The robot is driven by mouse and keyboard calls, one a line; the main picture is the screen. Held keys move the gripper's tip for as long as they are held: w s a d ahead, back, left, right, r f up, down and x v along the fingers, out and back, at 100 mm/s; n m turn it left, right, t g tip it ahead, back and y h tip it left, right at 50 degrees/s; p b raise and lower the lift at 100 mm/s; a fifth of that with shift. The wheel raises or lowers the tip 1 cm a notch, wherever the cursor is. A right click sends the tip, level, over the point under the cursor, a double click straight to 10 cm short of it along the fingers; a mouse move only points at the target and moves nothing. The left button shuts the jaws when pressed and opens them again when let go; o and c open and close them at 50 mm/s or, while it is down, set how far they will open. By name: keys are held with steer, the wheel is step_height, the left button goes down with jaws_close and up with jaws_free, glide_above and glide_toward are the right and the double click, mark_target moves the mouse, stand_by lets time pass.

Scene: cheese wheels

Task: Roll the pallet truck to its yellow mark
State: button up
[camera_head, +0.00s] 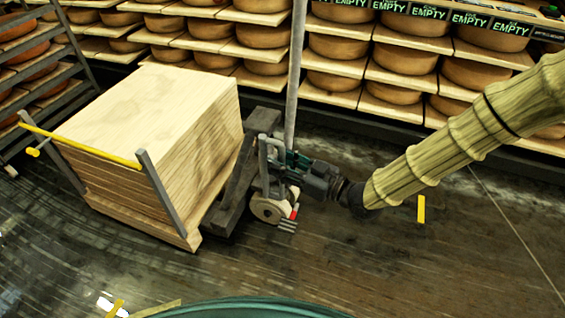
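The pallet truck (234,192) is a dark low frame with a pale wheel and a tall grey post (295,75). It stands left of centre, against a tall stack of pale wooden boards (150,110). My gripper (272,158) comes in from the right at the truck's post end, low beside the post. Its fingers overlap grey truck parts, so I cannot tell whether they are closed on anything. A short yellow mark (421,209) lies on the floor to the right, apart from the truck. Another yellow strip (116,308) lies at the bottom left.
Shelves of cheese wheels (405,58) with "EMPTY" tags line the back, close behind the truck. Another rack (40,60) stands at the left. A yellow bar (80,146) on grey uprights stands before the boards. The dark floor (400,270) at lower right is clear.

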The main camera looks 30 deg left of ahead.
jaws_close()
steer(key=w+d+p, duration=0.3)
steer(key=d, duration=0.9)
steer(key=w+d+p, duration=0.3)
steer(key=d, duration=0.9)
steer(key=shift+w+d+r+p, duration=0.15)
steer(key=shift+d+p, duration=0.05)
steer(key=shift+p, duration=0.2)
steer(key=shift+a, duration=0.1)
steer(key=shift+o, duration=1)
jaws_free()
